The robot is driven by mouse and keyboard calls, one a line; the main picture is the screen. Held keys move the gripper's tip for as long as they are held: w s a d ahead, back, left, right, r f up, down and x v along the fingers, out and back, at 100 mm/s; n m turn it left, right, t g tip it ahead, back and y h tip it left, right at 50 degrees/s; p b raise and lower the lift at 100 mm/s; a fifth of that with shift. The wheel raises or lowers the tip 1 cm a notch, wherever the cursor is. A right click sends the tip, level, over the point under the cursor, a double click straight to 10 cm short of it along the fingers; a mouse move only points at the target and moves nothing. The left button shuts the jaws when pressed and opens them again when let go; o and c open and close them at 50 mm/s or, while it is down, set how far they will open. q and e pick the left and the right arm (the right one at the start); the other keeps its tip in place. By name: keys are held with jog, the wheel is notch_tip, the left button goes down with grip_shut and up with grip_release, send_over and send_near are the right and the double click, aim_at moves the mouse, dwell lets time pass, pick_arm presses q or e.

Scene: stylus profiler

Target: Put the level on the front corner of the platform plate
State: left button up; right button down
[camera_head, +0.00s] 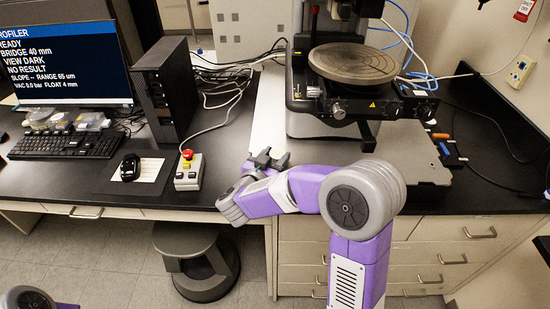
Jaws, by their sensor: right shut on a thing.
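My right gripper (269,158) is shut at the front left of the profiler, beside the front left part of the grey platform plate (412,155). The thing between its fingers is too small and hidden to make out; no level shows elsewhere, so I take it to be the level. I cannot tell whether it touches the plate. My left gripper is out of view.
An emergency-stop box (189,172) with a red button stands left of my right gripper. A mouse (130,167), keyboard (66,145) and black computer tower (165,88) are farther left. Tools with orange and blue handles (444,149) lie at the plate's right. A stool (197,262) stands below.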

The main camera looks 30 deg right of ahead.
jog(key=shift+f, duration=0.1)
jog(key=shift+f, duration=0.15)
jog(key=shift+c, duration=2.4)
grip_release()
jog(key=shift+r, duration=0.2)
jog(key=shift+s+a+r, duration=0.1)
jog(key=shift+a, duration=0.15)
jog(key=p+v, duration=0.2)
jog(key=v, duration=0.9)
jog(key=shift+s+a, duration=0.1)
jog(key=shift+a, duration=0.05)
